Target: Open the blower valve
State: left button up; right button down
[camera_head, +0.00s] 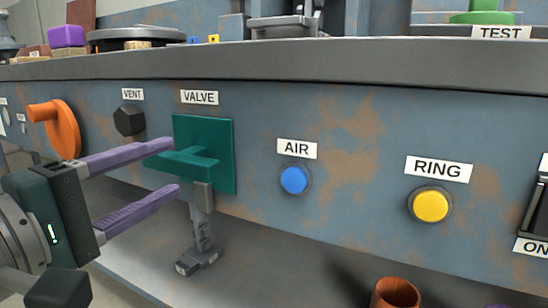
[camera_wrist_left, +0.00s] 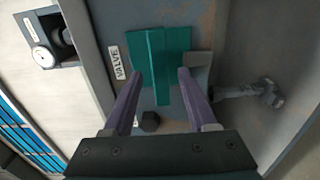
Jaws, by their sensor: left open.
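The blower valve is a teal plate (camera_head: 222,135) with a teal lever handle (camera_head: 195,162) sticking out from it, under a VALVE label (camera_head: 199,97). The handle lies roughly level in the head view. My left gripper (camera_head: 174,166) comes in from the left with its purple fingers apart, one above and one below the handle's outer end. In the left wrist view the handle (camera_wrist_left: 161,88) lies between the two fingertips (camera_wrist_left: 160,74), with gaps on both sides. I see no clear contact. My right gripper is out of view.
An orange handle (camera_head: 63,130) and a dark VENT knob (camera_head: 129,121) are left of the valve. A grey fitting (camera_head: 201,238) hangs below it. Blue AIR (camera_head: 294,180) and yellow RING (camera_head: 430,204) buttons are to the right. The counter edge (camera_head: 330,62) juts out above.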

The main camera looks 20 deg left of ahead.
aim_at(172, 168)
pick_arm(q)
jog(key=shift+w+d, duration=0.15)
jog(key=shift+w, duration=1.75)
grip_shut()
